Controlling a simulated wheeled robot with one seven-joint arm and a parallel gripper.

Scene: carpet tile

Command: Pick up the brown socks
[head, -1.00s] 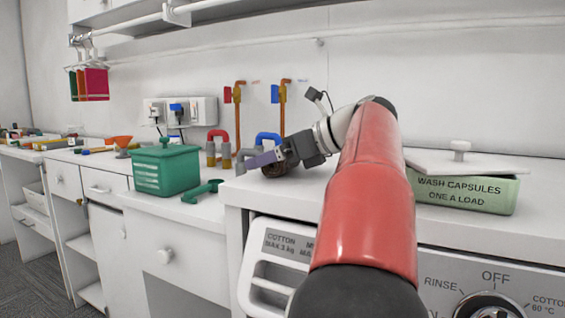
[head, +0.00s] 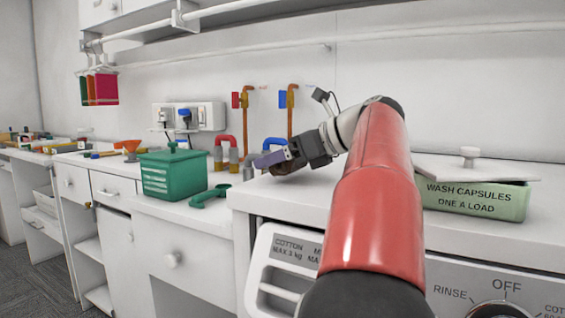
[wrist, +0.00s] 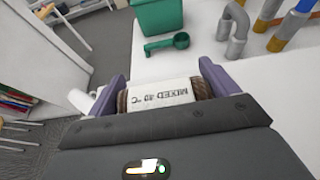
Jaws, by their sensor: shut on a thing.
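The brown socks (wrist: 122,103) are a rolled bundle with a white paper band (wrist: 160,94) printed "MIXED 40 °C". In the wrist view the brown ends show on both sides of the band. My gripper (wrist: 163,76) has its purple fingers at the two ends of the roll and is shut on it. In the head view my gripper (head: 268,158) is over the left end of the washing machine's white top, and the brown socks are mostly hidden there. I cannot tell whether they touch the surface.
A green lidded box (head: 173,175) and a green scoop (head: 210,195) stand left of my gripper. Red and blue bent pipes (head: 224,150) are behind. A "WASH CAPSULES" tin (head: 475,200) with a skewed lid is at right. Clear white top lies between.

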